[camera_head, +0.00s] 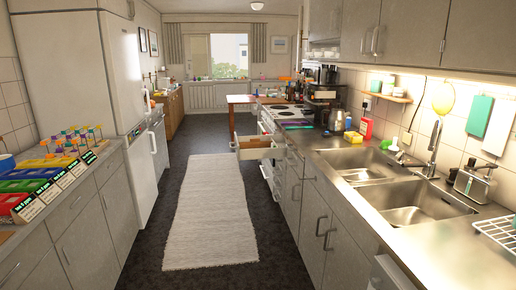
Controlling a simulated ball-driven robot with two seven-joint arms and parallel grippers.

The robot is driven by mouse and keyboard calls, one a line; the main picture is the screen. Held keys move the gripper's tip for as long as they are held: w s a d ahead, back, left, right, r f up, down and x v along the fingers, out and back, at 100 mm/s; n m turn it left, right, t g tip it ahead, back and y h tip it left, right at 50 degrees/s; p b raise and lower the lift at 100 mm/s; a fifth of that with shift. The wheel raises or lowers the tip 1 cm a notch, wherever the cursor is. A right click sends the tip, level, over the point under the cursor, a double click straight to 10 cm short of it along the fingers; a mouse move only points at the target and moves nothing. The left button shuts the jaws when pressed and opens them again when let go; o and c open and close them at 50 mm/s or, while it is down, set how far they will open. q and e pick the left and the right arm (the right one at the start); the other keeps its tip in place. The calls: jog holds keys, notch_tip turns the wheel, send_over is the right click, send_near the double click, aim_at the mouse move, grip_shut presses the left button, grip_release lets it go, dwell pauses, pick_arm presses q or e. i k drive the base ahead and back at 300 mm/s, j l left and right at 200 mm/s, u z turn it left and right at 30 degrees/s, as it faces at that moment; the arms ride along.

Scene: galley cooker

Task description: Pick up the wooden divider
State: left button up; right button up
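An open drawer (259,155) juts out to the left from the right-hand row of cabinets, in the middle distance. A brown wooden-looking piece (254,143) shows inside it; it may be the wooden divider, but it is too small to tell for sure. The drawer's walls partly hide it. Neither of my grippers is in view, so nothing shows of how they stand relative to the drawer.
A pale rug (211,210) lies on the dark floor of the aisle, which is clear up to the drawer. Counters line both sides. A white fridge (124,65) stands left; a sink (420,203) is right. A reddish table (240,99) stands beyond the drawer.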

aim_at(255, 143)
jog(key=i+j+u, duration=0.3)
jog(key=i, duration=0.4)
jog(key=i+u, duration=0.35)
jog(key=i, duration=1.35)
jog(key=i+j+z, duration=0.1)
jog(key=i, duration=0.95)
jog(key=i+j+z, duration=0.1)
jog(key=i+z, duration=0.35)
jog(key=i+j+z, duration=0.25)
jog(key=i+z, duration=0.25)
jog(key=i+j+z, duration=0.25)
jog(key=j+z, duration=0.2)
